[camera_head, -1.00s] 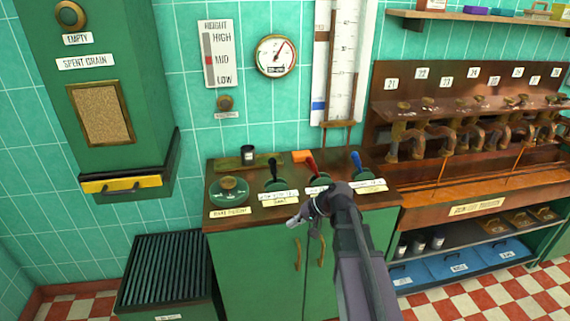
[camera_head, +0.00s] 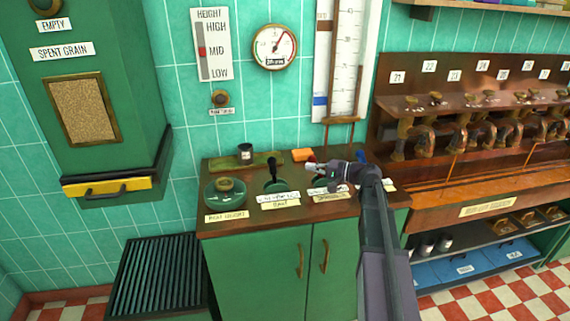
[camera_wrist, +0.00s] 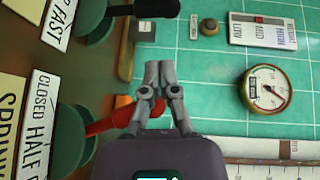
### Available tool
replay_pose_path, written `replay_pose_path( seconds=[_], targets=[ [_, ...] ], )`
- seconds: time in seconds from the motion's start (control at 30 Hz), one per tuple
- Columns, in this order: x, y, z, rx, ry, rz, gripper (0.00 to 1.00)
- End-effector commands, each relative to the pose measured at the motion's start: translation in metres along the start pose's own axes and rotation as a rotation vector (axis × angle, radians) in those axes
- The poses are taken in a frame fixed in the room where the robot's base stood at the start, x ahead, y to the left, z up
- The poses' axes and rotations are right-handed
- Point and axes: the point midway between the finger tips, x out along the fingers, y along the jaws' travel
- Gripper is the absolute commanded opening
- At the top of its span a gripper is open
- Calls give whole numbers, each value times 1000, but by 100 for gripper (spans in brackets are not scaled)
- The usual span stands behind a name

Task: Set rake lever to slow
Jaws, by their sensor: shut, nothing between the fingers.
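The rake lever (camera_head: 272,168) has a black handle and rises from a green round base on the wooden counter top. Its plate (camera_head: 280,200) is too blurred to read in the head view. In the wrist view its black handle (camera_wrist: 157,8) is at the top edge, beside a plate ending in "FAST" (camera_wrist: 62,20). My gripper (camera_head: 309,167) is shut and empty, to the right of the rake lever and apart from it. In the wrist view its fingertips (camera_wrist: 158,66) meet, with the red lever (camera_wrist: 125,114) partly behind them.
A blue lever (camera_head: 361,157) stands behind my wrist. A green dial (camera_head: 224,192) is left of the rake lever. A gauge (camera_head: 274,47) hangs on the tiled wall.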

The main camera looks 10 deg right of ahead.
Motion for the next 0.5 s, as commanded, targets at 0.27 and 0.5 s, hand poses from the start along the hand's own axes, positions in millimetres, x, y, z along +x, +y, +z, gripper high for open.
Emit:
replay_pose_path(
  seconds=[0.27,0.5],
  targets=[
    [2,1,-2,0,3,2,0],
    [20,1,-2,0,2,2,0]
  ],
)
